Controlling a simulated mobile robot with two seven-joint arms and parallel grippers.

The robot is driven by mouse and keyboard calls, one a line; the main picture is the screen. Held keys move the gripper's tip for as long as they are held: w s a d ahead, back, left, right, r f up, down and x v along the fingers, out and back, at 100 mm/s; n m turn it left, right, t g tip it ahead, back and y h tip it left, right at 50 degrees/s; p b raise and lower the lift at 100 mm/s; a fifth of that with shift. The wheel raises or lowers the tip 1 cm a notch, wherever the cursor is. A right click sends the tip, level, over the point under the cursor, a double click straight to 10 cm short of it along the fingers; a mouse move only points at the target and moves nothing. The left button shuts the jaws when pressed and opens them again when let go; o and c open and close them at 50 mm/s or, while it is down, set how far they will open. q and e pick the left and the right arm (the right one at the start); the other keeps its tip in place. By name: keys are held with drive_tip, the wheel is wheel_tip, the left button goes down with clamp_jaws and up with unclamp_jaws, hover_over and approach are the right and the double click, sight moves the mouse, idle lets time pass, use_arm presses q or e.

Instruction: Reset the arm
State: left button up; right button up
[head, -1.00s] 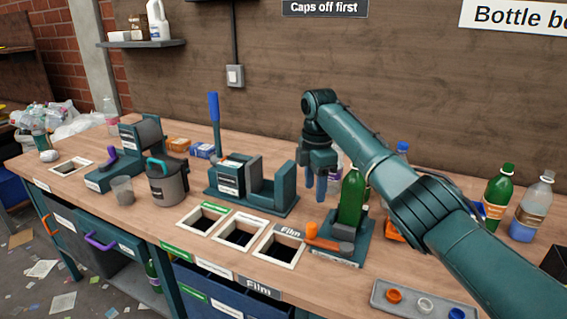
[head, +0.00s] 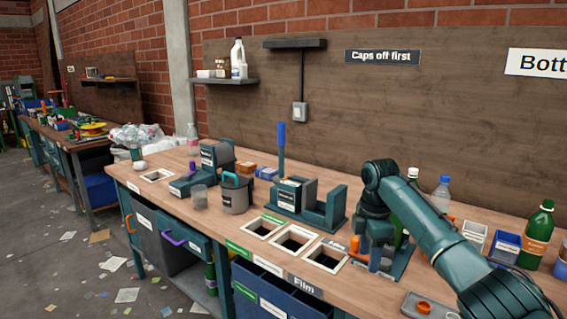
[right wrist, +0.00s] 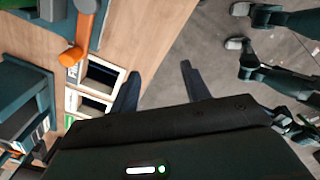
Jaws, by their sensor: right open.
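My right arm (head: 425,225) comes in from the lower right in the head view and bends down at the wrist. Its gripper (head: 375,259) hangs in front of the cap-removal stand (head: 402,262), near the bench's front edge. In the right wrist view the two dark fingers (right wrist: 160,88) are spread apart with nothing between them. A green bottle (head: 400,236) at the stand is mostly hidden behind my arm. My left gripper is in neither view.
The wooden bench (head: 335,225) has framed openings (head: 295,239) along its front. An orange-ended lever (right wrist: 72,55) is close by. Grey press (head: 312,204), grey pot (head: 236,193), blue bin (head: 506,246) and another green bottle (head: 537,234) stand on the bench. Paper scraps lie on the floor.

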drive_tip(key=s+a+f+m, duration=0.1)
drive_tip(key=s+a+f, duration=0.25)
drive_tip(key=f, duration=0.35)
drive_tip(key=s+a+f+m, duration=0.2)
drive_tip(key=s+f, duration=0.3)
drive_tip(key=f, duration=0.2)
drive_tip(key=s+f+m+t+y, duration=0.2)
drive_tip(key=s+f+m, duration=0.4)
drive_tip(key=s, duration=0.7)
drive_tip(key=s+d+r+m+t+h, duration=0.1)
drive_tip(key=s+d+r+m, duration=0.2)
drive_tip(key=s, duration=0.5)
drive_tip(key=s+d+m+t+h, duration=0.1)
drive_tip(key=s+d+m, duration=0.35)
drive_tip(key=s, duration=0.45)
use_arm(q)
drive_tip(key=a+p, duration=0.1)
drive_tip(key=p, duration=0.1)
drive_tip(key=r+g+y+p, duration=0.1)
drive_tip(key=p, duration=0.2)
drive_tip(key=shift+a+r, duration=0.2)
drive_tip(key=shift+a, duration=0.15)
use_arm(e)
drive_tip(key=w+a+t+y, duration=0.3)
drive_tip(key=w+a+t, duration=0.3)
drive_tip(key=a, duration=0.1)
drive_tip(key=shift+w+f+n+t, duration=0.15)
drive_tip(key=shift+f+n+t, duration=0.15)
drive_tip(key=shift+f+n, duration=0.1)
